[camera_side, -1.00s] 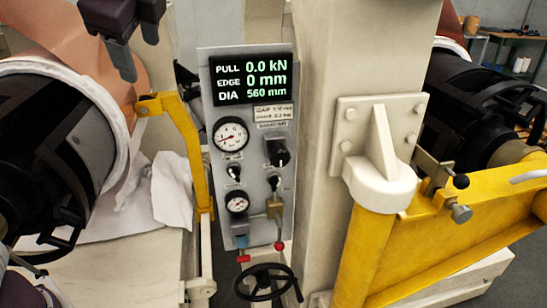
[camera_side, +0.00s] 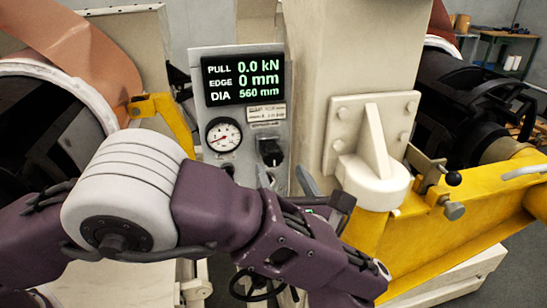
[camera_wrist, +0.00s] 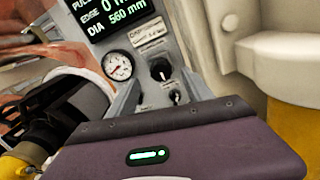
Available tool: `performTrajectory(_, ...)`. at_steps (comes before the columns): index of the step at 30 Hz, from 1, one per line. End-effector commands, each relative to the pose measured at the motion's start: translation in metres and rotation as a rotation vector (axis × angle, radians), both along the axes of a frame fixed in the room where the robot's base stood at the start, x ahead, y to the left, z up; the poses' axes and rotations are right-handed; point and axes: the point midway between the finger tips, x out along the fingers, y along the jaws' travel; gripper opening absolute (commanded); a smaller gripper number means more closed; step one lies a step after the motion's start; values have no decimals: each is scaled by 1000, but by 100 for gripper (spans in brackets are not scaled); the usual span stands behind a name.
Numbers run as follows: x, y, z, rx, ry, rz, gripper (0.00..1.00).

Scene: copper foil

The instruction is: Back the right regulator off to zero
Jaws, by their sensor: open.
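The grey control panel (camera_side: 283,175) stands in the middle of the side view. On its right is a black knob (camera_side: 270,152), apparently the right regulator; I cannot read its label or setting. A white dial gauge (camera_side: 223,135) sits left of the knob. My gripper (camera_side: 326,194) is open, near the panel's lower right, apart from the black knob.
The display (camera_side: 243,75) reads 0.0 kN, 0 mm and 560 mm. A cream column (camera_side: 315,60) with a bracket (camera_side: 372,180) and a yellow arm (camera_side: 450,230) stand right of the panel. A copper coil (camera_side: 85,60) is at left. A black handwheel (camera_side: 245,285) shows below my arm.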

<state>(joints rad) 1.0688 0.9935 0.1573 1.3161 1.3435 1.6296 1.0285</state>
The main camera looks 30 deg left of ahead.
Motion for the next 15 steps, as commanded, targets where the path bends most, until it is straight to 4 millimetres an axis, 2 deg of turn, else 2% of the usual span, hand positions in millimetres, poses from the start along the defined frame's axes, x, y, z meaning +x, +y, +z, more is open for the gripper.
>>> performTrajectory(2,4,5,-7,0,-1,4,59)
performTrajectory(10,39,40,-6,-4,-2,5,59)
performTrajectory(15,50,50,-6,-2,-2,3,59)
